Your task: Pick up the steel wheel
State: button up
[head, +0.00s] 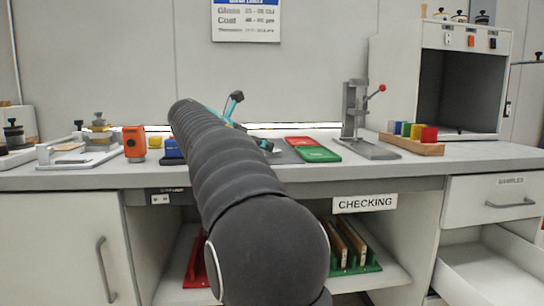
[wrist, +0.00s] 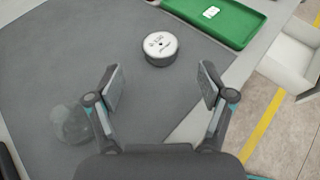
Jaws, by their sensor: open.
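The steel wheel (wrist: 160,47) is a short round disc with a pale, marked top face and a dark centre dot. In the wrist view it lies on a dark grey mat (wrist: 60,60). My gripper (wrist: 161,88) is open and empty, with one finger on each side of the picture. The wheel lies ahead of the fingertips, between their lines and apart from both. In the head view my arm covers the wheel and most of the gripper; only a bit of the gripper (head: 234,103) shows behind the arm.
A green tray (wrist: 218,20) with a small white item lies beyond the wheel. The bench (wrist: 255,50) edge and an open white drawer (wrist: 290,60) are at right. In the head view, a lever stand (head: 358,120), coloured blocks (head: 413,131) and an orange device (head: 134,143) stand on the bench.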

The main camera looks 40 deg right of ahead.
aim_at(273, 153)
jog(key=shift+b+x, duration=0.4)
jog(key=shift+x, duration=3.1)
jog(key=shift+r, duration=0.1)
jog(key=c, duration=1.3)
